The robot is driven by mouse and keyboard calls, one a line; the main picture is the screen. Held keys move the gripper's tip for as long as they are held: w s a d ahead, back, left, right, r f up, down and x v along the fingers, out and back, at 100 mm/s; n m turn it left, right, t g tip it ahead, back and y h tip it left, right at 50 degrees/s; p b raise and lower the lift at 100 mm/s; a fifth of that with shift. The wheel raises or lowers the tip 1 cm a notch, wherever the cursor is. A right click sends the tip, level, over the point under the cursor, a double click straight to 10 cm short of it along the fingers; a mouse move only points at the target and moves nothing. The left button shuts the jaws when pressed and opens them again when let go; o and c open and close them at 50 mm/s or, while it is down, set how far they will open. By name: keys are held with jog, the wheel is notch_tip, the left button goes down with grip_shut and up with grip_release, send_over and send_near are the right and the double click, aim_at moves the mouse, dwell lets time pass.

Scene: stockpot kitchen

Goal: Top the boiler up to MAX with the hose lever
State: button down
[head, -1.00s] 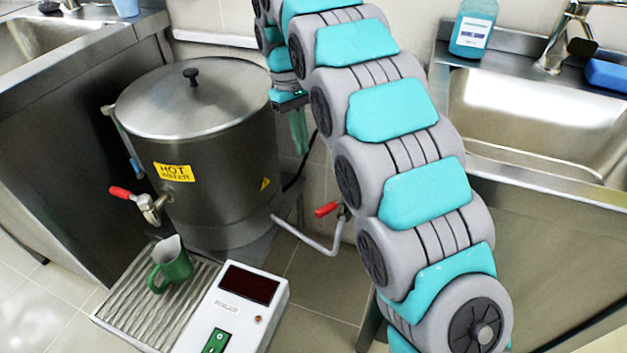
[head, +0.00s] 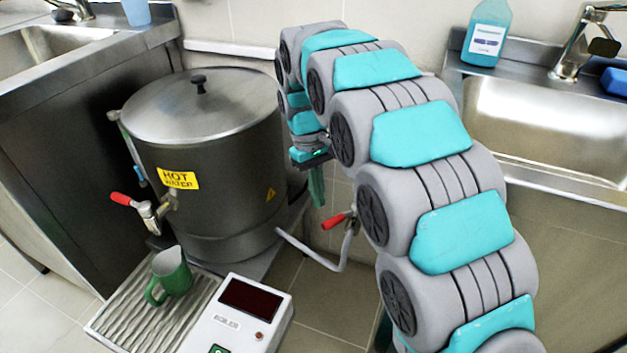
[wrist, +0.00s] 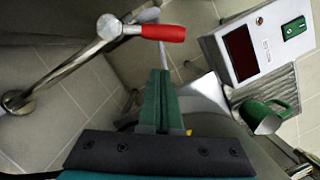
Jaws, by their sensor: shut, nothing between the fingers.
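The steel boiler (head: 215,150) stands at centre left with its lid on. A thin sight tube (head: 137,165) with some blue in it runs up its left side; its level and any MAX mark are too small to read. The red hose lever (head: 335,221) sits on the pipework right of the boiler. In the wrist view the lever (wrist: 163,33) lies just beyond my fingertips, with its metal pipe going off left. My gripper (wrist: 160,78) has its green fingers shut and empty. In the head view my gripper (head: 316,190) hangs just above and left of the lever, apparently apart from it.
A second red-handled tap (head: 130,202) is on the boiler's front. A green jug (head: 172,272) stands on the ribbed drip tray (head: 125,318), beside a white control box (head: 240,315). Sinks flank the scene, with a soap bottle (head: 487,35) at right.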

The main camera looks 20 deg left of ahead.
aim_at(342, 218)
jog(key=shift+s+d+f, duration=0.25)
jog(key=shift+s+d, duration=0.65)
jog(key=shift+d, duration=0.15)
jog(key=shift+s+d+n, duration=0.6)
jog(key=shift+s+n, duration=0.2)
jog(key=shift+n, duration=0.1)
jog(key=shift+a, duration=0.1)
